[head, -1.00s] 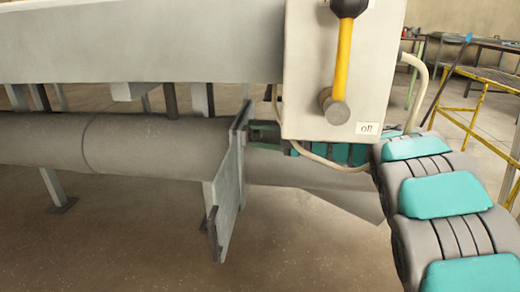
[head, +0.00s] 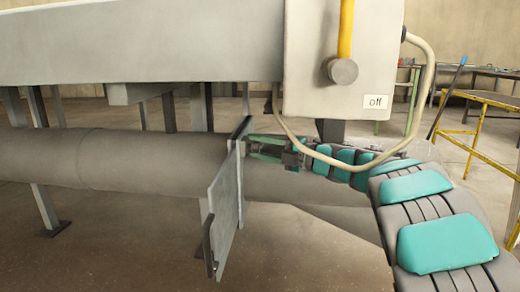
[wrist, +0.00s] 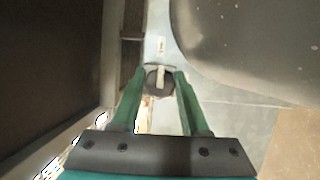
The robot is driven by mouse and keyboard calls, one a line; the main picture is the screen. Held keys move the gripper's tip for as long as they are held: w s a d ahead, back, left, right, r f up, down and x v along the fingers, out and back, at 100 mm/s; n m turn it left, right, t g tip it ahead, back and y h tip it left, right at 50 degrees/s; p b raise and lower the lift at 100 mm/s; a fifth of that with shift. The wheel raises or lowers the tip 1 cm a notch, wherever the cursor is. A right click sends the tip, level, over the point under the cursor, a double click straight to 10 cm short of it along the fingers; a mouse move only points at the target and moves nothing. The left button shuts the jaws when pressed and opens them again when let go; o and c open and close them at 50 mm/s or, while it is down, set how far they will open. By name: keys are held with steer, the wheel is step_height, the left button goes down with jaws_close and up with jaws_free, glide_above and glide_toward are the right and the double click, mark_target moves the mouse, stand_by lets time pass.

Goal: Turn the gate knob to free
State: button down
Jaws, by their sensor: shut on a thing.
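The gate knob (wrist: 153,86) is a dark round knob with a pale bar across it, seen in the wrist view. The bar stands about upright in that picture, towards a small pale label (wrist: 162,47) that is too small to read. My gripper (wrist: 160,82) has its green fingers on either side of the knob, shut on it. In the head view my gripper (head: 262,146) reaches the right side of the upright grey gate plate (head: 226,205). The knob itself cannot be made out there.
A pale control box (head: 320,85) with a yellow lever (head: 346,25) and an "off" label (head: 376,101) hangs above my arm. A looped cable (head: 428,75) passes close to the arm. A thick grey pipe (head: 130,158) runs behind the plate.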

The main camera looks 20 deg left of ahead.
steer(key=shift+c, duration=2.3)
jaws_free()
steer(key=shift+d, duration=0.1)
steer(key=s+d, duration=0.1)
steer(key=d, duration=0.6)
steer(key=shift+d+p, duration=0.25)
steer(key=shift+p, duration=0.1)
steer(key=shift+s+f, duration=0.1)
